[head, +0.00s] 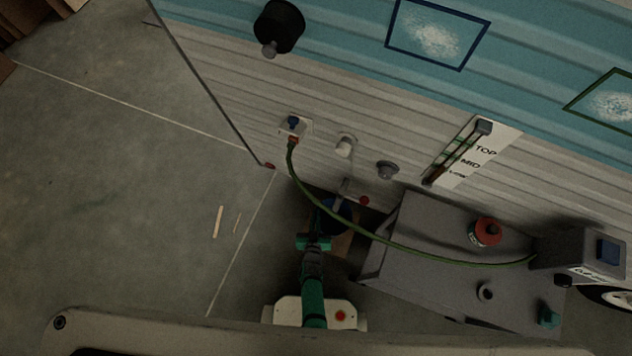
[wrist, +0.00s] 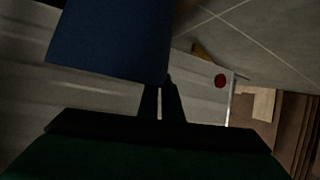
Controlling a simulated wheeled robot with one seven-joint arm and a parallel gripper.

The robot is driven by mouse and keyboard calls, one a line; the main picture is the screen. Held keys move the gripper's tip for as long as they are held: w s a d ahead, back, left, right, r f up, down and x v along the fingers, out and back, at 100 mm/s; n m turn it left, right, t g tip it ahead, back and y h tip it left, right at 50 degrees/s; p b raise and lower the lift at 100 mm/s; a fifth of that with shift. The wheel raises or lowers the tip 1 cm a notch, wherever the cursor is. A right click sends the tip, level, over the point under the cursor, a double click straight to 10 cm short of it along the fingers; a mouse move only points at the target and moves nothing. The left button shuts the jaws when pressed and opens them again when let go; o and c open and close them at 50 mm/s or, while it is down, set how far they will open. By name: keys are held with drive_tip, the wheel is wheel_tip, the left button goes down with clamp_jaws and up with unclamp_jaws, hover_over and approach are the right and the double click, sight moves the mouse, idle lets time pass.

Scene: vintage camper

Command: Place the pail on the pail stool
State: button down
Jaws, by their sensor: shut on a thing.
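The pail is dark blue. In the head view the pail (head: 341,209) is by the camper wall, beneath the green hose and partly hidden by it. In the wrist view the pail (wrist: 110,40) fills the upper left. My gripper (wrist: 163,82) is shut at the pail's lower edge in that view. In the head view my green gripper (head: 318,236) reaches up to the pail from below. A brown wooden surface, perhaps the pail stool (head: 343,245), shows just below the pail and beside my gripper. I cannot tell whether the pail touches it.
A green hose (head: 380,240) runs from a wall socket (head: 294,128) to a grey box (head: 575,254). A grey bench (head: 430,240) stands close on the right, with a red-topped can (head: 486,232). The camper wall (head: 250,85) is behind. Open floor (head: 150,200) lies to the left.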

drive_tip(key=c, duration=1.9)
unclamp_jaws()
drive_tip(key=shift+s+d+f, duration=0.1)
drive_tip(key=shift+s, duration=0.15)
drive_tip(key=v, duration=1)
drive_tip(key=s+r, duration=0.3)
drive_tip(key=r, duration=1.1)
drive_tip(key=s+d+r+t, duration=0.1)
drive_tip(key=s+r, duration=0.3)
drive_tip(key=r, duration=1.1)
drive_tip(key=s+d+r+m+t, duration=0.1)
drive_tip(key=s+r, duration=0.3)
drive_tip(key=r, duration=1)
drive_tip(key=shift+s+d+r, duration=0.1)
drive_tip(key=shift+d+r, duration=0.05)
drive_tip(key=shift+r, duration=0.15)
